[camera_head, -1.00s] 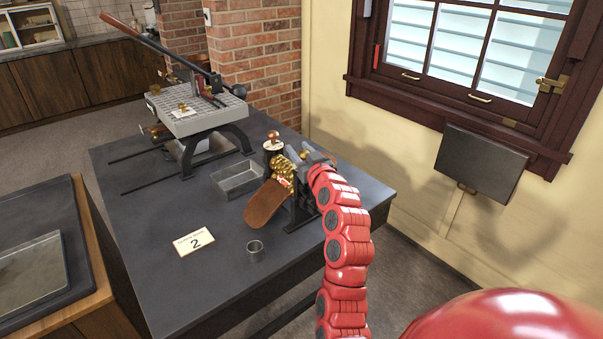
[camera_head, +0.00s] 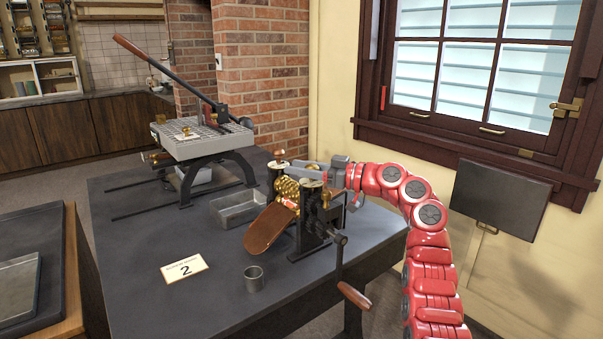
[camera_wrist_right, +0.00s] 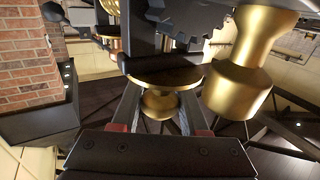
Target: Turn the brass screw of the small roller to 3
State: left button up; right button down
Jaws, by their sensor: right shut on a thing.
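The small roller (camera_head: 297,223) stands on the dark table, with golden ridged rolls (camera_head: 287,190) and a brown chute in front. My right gripper (camera_head: 318,171) reaches in from the right at the top of the roller. In the right wrist view my right gripper (camera_wrist_right: 161,112) has its fingers on both sides of a brass screw (camera_wrist_right: 160,80) with a wide disc and a round lower knob, and is shut on it. A larger brass knob (camera_wrist_right: 240,65) is just to its right. I cannot read the screw's setting. My left gripper is not in view.
A crank with a brown handle (camera_head: 354,296) hangs at the roller's front right. A metal tray (camera_head: 238,208), a small cup (camera_head: 254,278) and a card (camera_head: 184,268) reading 2 lie on the table. A lever press (camera_head: 200,140) stands behind. The table front is clear.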

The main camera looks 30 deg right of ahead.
jog(key=shift+s+a+r+n+g+y+p, duration=0.1)
jog(key=shift+a+n+g+y+p, duration=0.1)
jog(key=shift+n+g+y+p, duration=0.7)
jog(key=shift+s+a+n+g+y, duration=0.1)
jog(key=shift+n+g+y, duration=0.35)
jog(key=shift+y, duration=0.25)
jog(key=shift+f+n+g+y, duration=0.2)
jog(key=shift+n+g+y, duration=0.05)
jog(key=shift+g+y, duration=0.1)
jog(key=shift+a, duration=0.1)
jog(key=shift+c, duration=2.2)
grip_release()
jog(key=shift+s, duration=0.1)
